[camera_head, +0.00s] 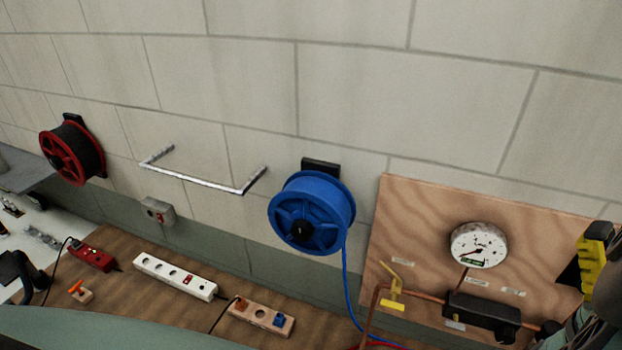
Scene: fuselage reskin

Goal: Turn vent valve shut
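A yellow lever valve (392,281) sits on copper pipework low on a wooden panel (415,220), right of centre. Its handle slants up to the left, across the roughly level pipe. I take this for the vent valve, but the small labels near it are too small to read. A yellow tag (393,305) is just below it. A yellow and black part (594,262) and grey machinery are cut off at the right edge. They may belong to my gripper, but I cannot tell; no fingertips show clearly. Nothing visibly touches the lever.
A round gauge (478,245) and a black box (482,316) are on the panel right of the lever. A blue hose reel (312,212) hangs to its left, its hose dropping near the pipes. Power strips (175,277) lie on the wooden bench at lower left.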

